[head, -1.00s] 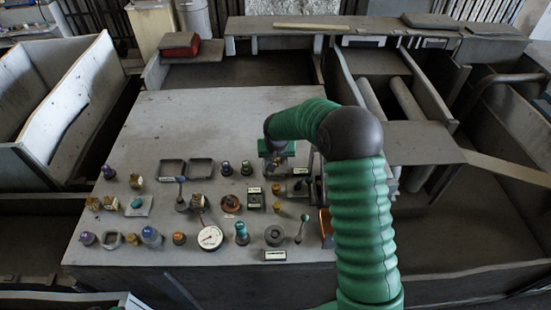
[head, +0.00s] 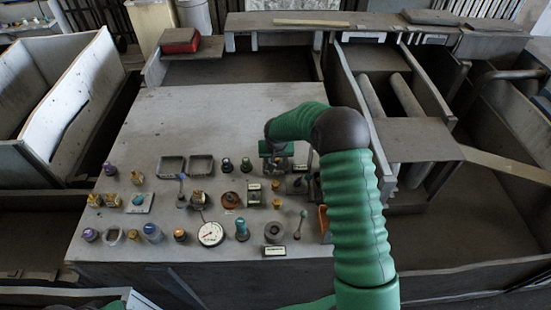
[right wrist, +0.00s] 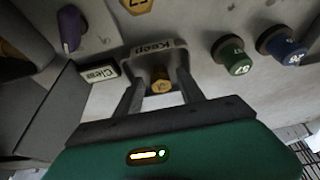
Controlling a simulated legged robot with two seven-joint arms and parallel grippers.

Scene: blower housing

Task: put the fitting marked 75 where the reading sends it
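My right gripper (head: 277,160) is at the right part of the workbench, low over it. In the right wrist view its two fingers (right wrist: 158,95) stand apart. Between them is a small brass fitting (right wrist: 160,85), with a gap on each side; its number is too small to read. It sits in a grey tray marked "Keep" (right wrist: 153,48). In the head view the gripper hides this spot. A round white gauge (head: 210,234) lies near the bench's front; I cannot read its value. My left gripper is out of view.
A second label (right wrist: 100,73) stands beside the tray. Green (right wrist: 236,56) and blue (right wrist: 280,46) fittings stand to the right, a purple-handled part (right wrist: 70,28) to the left.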

